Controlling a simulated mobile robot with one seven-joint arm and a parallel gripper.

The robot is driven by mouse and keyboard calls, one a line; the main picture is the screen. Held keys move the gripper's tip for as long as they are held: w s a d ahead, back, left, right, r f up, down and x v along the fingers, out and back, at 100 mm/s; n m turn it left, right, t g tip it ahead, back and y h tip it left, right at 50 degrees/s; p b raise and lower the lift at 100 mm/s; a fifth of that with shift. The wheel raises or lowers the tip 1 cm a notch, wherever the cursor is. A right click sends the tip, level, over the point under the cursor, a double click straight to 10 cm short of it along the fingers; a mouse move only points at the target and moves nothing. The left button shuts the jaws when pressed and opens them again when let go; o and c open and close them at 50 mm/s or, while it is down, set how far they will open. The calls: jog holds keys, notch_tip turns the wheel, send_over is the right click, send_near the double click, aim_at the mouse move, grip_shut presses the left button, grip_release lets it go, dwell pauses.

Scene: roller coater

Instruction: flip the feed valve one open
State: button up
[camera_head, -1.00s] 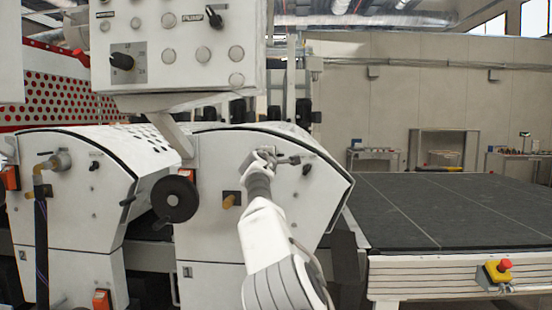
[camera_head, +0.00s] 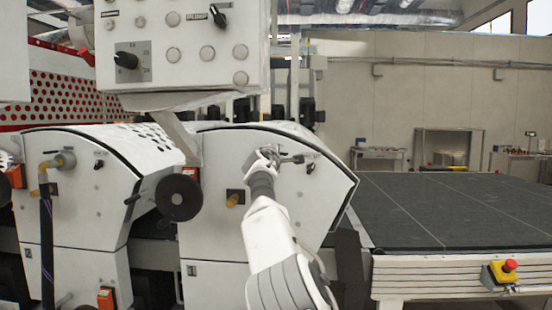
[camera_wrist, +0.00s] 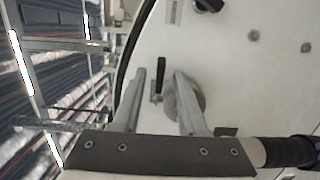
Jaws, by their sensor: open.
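The feed valve shows in the wrist view as a small metal body with a black lever (camera_wrist: 160,72), beside a round metal flange (camera_wrist: 199,98) on the white machine panel. The lever lies lengthwise between my gripper's two fingers (camera_wrist: 160,76), which are apart. The left finger is on one side of it, and the right finger passes in front of the flange. I cannot tell whether either finger touches the lever. In the head view my gripper (camera_head: 285,158) is at the upper front of the white unit marked 1 (camera_head: 215,225) and hides most of the valve.
A black knob (camera_head: 310,168) is right of my gripper. A black handwheel (camera_head: 179,198) and a brass fitting (camera_head: 234,198) are left. A control box (camera_head: 185,50) hangs above. A dark flat table (camera_head: 450,205) with a red emergency button (camera_head: 509,265) is at the right.

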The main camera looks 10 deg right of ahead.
jog(key=b+v, duration=1)
jog(key=v, duration=0.7)
jog(key=shift+s, duration=0.15)
